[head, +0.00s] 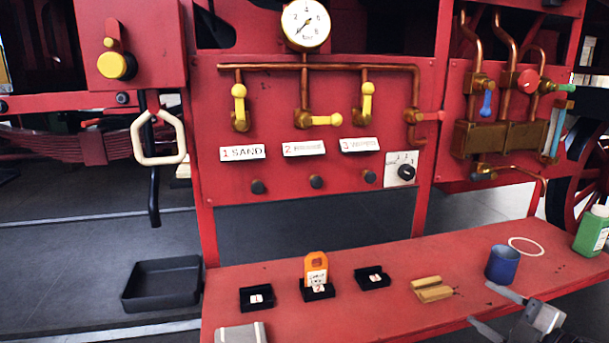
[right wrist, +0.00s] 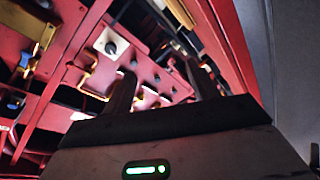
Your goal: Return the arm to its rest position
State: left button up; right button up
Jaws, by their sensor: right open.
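My right gripper (head: 497,310) is at the lower right of the head view, over the front edge of the red bench (head: 390,290). Its two fingers stand apart with nothing between them. In the right wrist view the fingers (right wrist: 160,90) also show apart, with the red panel beyond them. No object touches the fingers.
The bench bears small black trays (head: 247,301), an orange tag (head: 316,267), brass-coloured blocks (head: 434,294), a blue cup (head: 502,264), a white ring (head: 526,245) and a green bottle (head: 591,232). A black bin (head: 161,289) stands left. Valves and a gauge (head: 305,25) line the panel.

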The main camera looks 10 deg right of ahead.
jog(key=s+a+f+m+g+h, duration=0.2)
jog(key=s+a+f+m, duration=0.45)
jog(key=a+f, duration=0.5)
jog(key=s+a+f+m+g, duration=0.2)
jog(key=s+a, duration=0.3)
jog(key=a, duration=0.3)
jog(key=s+a+f+m+g, duration=0.1)
jog(key=s+a+f+m, duration=0.3)
jog(key=a, duration=0.4)
jog(key=shift+s+f+g, duration=0.2)
jog(key=shift+s+g, duration=0.2)
jog(key=shift+s, duration=0.25)
